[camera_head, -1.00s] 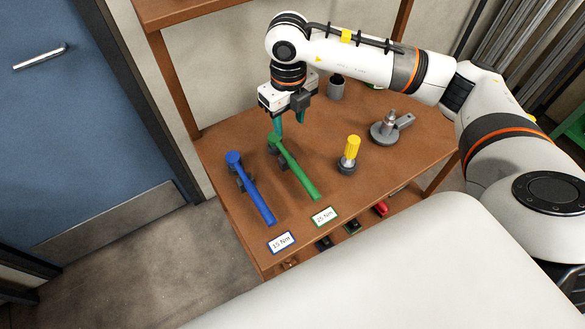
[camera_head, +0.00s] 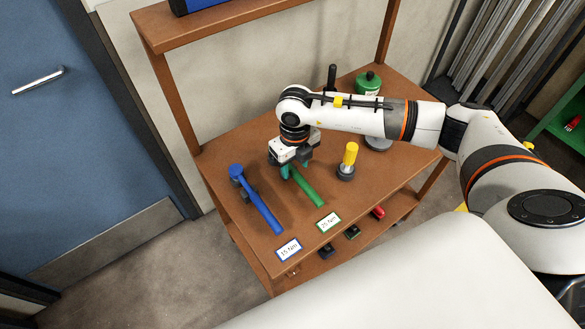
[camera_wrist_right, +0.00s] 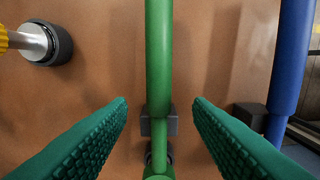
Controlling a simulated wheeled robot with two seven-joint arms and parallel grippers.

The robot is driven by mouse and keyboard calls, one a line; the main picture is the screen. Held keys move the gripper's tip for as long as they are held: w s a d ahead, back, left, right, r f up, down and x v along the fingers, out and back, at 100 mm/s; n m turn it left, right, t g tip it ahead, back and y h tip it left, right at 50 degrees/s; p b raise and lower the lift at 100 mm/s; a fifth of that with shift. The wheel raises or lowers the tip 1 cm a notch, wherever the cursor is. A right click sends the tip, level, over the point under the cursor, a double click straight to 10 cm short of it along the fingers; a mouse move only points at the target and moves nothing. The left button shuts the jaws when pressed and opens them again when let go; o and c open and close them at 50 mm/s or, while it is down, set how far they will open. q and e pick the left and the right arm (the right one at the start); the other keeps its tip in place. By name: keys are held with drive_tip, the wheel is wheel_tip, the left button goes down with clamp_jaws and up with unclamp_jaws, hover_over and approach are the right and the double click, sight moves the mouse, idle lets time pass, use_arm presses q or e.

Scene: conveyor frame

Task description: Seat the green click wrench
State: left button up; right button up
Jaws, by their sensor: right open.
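The green click wrench (camera_head: 308,190) lies on the brown bench behind the green-edged 25 Nm card (camera_head: 328,222). Its head end is hidden under my right gripper (camera_head: 294,170) in the head view. In the right wrist view the green wrench (camera_wrist_right: 159,60) runs between the two open teal fingers, with a gap on both sides. A dark block (camera_wrist_right: 160,126) sits under it. I cannot tell whether the wrench is fully down in its rest. My left gripper is not in view.
A blue wrench (camera_head: 262,208) lies to the left, behind the blue-edged 15 Nm card (camera_head: 288,249). A yellow-handled tool (camera_head: 349,157) stands upright to the right. A green canister (camera_head: 368,84) stands at the back. The bench (camera_head: 240,124) is bare at the back left.

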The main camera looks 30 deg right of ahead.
sight(295, 170)
wheel_tip(295, 170, down, 4)
drive_tip(key=shift+r, duration=0.25)
clamp_jaws()
drive_tip(key=shift+w, duration=0.1)
drive_tip(key=shift+r, duration=0.1)
